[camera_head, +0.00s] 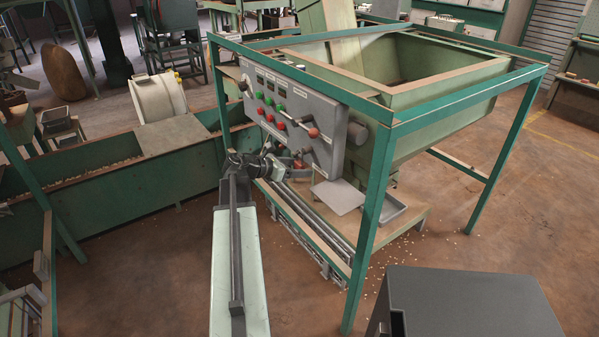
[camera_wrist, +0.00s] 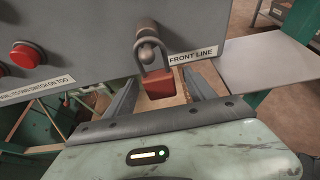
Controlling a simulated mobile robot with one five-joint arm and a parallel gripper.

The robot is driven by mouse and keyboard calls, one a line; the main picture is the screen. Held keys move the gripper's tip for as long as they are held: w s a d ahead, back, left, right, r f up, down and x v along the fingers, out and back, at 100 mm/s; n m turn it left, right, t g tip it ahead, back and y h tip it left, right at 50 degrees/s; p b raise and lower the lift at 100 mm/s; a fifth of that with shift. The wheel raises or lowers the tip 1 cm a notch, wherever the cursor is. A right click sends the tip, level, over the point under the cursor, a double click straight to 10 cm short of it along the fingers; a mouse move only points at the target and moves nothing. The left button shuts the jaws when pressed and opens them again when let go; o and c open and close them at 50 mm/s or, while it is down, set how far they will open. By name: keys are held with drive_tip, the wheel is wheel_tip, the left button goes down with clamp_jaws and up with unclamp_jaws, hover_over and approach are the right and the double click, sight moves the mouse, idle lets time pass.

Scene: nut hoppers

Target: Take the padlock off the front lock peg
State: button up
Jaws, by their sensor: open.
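The padlock (camera_wrist: 161,84) has a red body and a grey shackle. In the wrist view it hangs by the shackle from the front lock peg (camera_wrist: 146,29), a round grey knob on the panel's lower edge, left of the "FRONT LINE" label (camera_wrist: 193,54). My gripper (camera_wrist: 162,79) is open, with one dark finger on each side of the padlock's body. I cannot tell whether either finger touches it. In the head view my gripper (camera_head: 273,163) is just in front of the control panel (camera_head: 337,140), and the padlock is hard to make out there.
Red buttons (camera_wrist: 27,55) sit on the panel left of the peg. A lever with a red knob (camera_head: 313,132) sticks out of the panel. A flat grey plate (camera_head: 338,196) lies below it. A green frame post (camera_head: 368,225) stands to the right.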

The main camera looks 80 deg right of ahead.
drive_tip(key=shift+s+d+f, duration=0.2)
drive_tip(key=shift+s+d, duration=0.05)
drive_tip(key=shift+c, duration=0.3)
clamp_jaws()
drive_tip(key=shift+r, duration=0.15)
drive_tip(key=shift+r+p, duration=0.3)
drive_tip(key=shift+p, duration=0.15)
drive_tip(key=w+a, duration=1.2)
drive_tip(key=w, duration=0.1)
drive_tip(key=shift+a+r+p, duration=0.2)
drive_tip(key=shift+r+p, duration=0.15)
drive_tip(key=shift+p, duration=0.05)
